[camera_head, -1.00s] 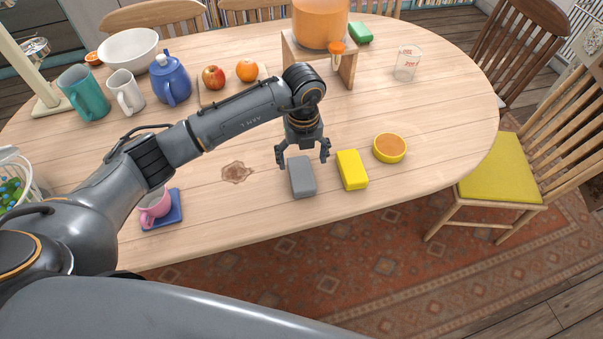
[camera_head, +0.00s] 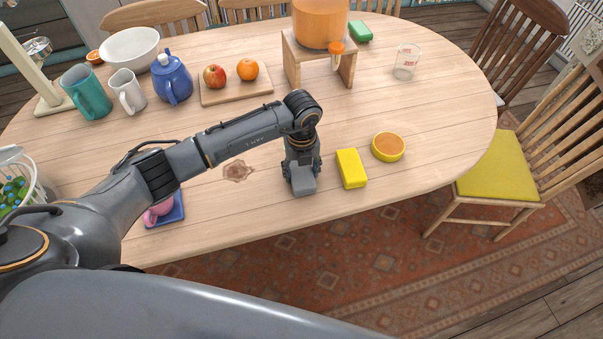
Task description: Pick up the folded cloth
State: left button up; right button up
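The cloth appears to be still at table height. My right gripper is not in view.
A yellow sponge (camera_head: 351,168) lies just right of the cloth, with a yellow-rimmed round dish (camera_head: 388,147) beyond it. A brown stain (camera_head: 237,171) is to the left.

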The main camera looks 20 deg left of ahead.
aim_at(302, 171)
pick_arm(q)
jog(key=shift+c, duration=1)
jog(key=shift+w+r, duration=0.1)
jog(key=shift+r, duration=0.4)
notch_tip(302, 171, up, 2)
jog(key=shift+r, duration=0.15)
jog(key=s+r+b, duration=0.1)
jog(key=s+r, duration=0.5)
jog(key=shift+d+b, duration=0.15)
jog(key=shift+b, duration=0.15)
jog(key=s+r+b, duration=0.1)
jog(key=s+r, duration=0.2)
jog(key=s, duration=0.5)
jog(key=shift+d+r, duration=0.25)
jog(key=shift+r, duration=0.1)
jog(key=shift+s, duration=0.1)
